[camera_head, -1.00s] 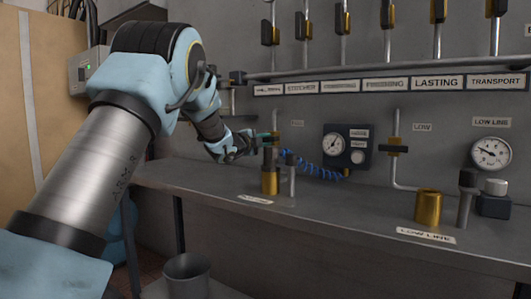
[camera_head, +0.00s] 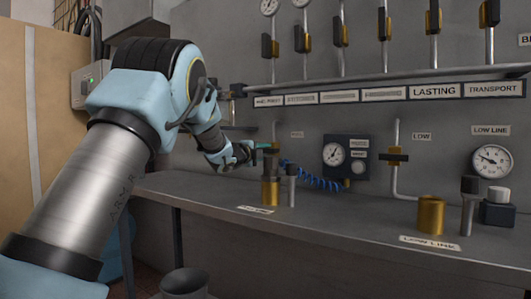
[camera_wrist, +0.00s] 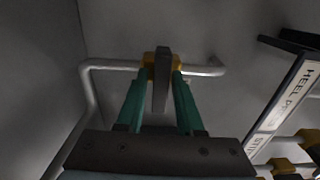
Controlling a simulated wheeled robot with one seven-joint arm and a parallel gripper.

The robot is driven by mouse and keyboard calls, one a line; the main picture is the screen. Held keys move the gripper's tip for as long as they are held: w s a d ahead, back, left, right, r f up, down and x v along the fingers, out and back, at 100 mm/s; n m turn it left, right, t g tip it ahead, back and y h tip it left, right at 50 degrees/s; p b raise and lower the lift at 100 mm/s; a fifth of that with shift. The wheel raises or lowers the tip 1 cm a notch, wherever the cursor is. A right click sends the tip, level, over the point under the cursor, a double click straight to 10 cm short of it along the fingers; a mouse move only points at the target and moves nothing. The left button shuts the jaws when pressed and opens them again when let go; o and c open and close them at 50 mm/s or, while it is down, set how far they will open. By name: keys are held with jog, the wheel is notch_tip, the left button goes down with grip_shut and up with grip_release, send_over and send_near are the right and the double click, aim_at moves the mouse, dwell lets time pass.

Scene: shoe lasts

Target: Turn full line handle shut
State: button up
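My gripper (camera_wrist: 162,85) has two green fingers, one on each side of a dark flat handle (camera_wrist: 161,88) on a brass valve body. Thin gaps show between the fingers and the handle, so the gripper looks open around it. The valve sits on a bent grey pipe (camera_wrist: 205,71) against the wall. In the head view my gripper (camera_head: 268,148) is at the left valve, by a small blurred label (camera_head: 297,134), above the brass cup (camera_head: 270,192). My gripper largely hides that handle there.
A bench (camera_head: 330,235) runs below. A gauge panel (camera_head: 345,157) with a coiled blue hose stands right of my gripper. Farther right are the low line valve (camera_head: 396,156), a brass cup (camera_head: 430,216) and a round gauge (camera_head: 491,161). A row of labelled valves hangs above a long shelf.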

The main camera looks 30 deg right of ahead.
jog(key=shift+o, duration=1.1)
jog(key=shift+a, duration=0.1)
jog(key=b+v, duration=0.1)
jog(key=v, duration=0.9)
jog(key=shift+s+a, duration=0.2)
jog(key=shift+a, duration=0.05)
jog(key=shift+a, duration=0.1)
